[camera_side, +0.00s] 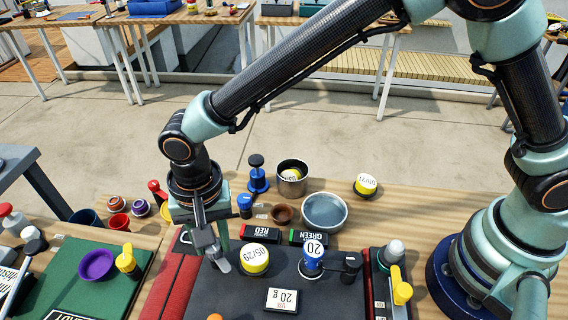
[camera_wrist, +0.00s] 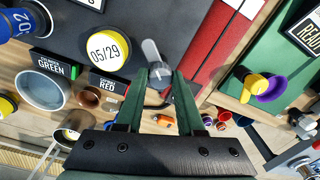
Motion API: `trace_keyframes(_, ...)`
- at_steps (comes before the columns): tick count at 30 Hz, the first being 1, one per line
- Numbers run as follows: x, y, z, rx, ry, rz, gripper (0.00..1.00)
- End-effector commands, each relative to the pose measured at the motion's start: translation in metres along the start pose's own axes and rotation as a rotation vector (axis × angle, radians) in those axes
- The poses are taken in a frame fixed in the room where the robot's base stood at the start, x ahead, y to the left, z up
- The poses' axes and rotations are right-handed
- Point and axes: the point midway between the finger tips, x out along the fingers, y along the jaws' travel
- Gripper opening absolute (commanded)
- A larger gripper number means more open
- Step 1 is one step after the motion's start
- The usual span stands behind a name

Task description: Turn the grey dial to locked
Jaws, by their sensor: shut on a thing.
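The grey dial (camera_wrist: 152,52) shows in the wrist view between and just beyond the two green fingers, with its light pointer end sticking out past the tips. In the side view the dial (camera_side: 222,265) shows under my gripper, on the dark panel near its red left edge. My gripper (camera_side: 207,238) points down and is shut on the grey dial; in the wrist view the fingers (camera_wrist: 162,76) stand either side of it. The fingers partly hide the dial's body. I cannot read any locked mark.
A yellow 05/29 lid (camera_side: 255,257) stands close right of the dial. A green board (camera_side: 75,272) with a purple bowl (camera_side: 96,264) lies left.

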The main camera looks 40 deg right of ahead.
Motion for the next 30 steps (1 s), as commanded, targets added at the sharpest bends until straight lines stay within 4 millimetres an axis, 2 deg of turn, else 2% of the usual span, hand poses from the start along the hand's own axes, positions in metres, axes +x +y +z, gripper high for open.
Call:
trace_keyframes(18,0.0002,-0.0001,-0.0017,-0.552,-0.005,0.008,0.0)
trace_keyframes(30,0.0005,0.0001,-0.0024,-0.744,-0.01,0.013,0.0)
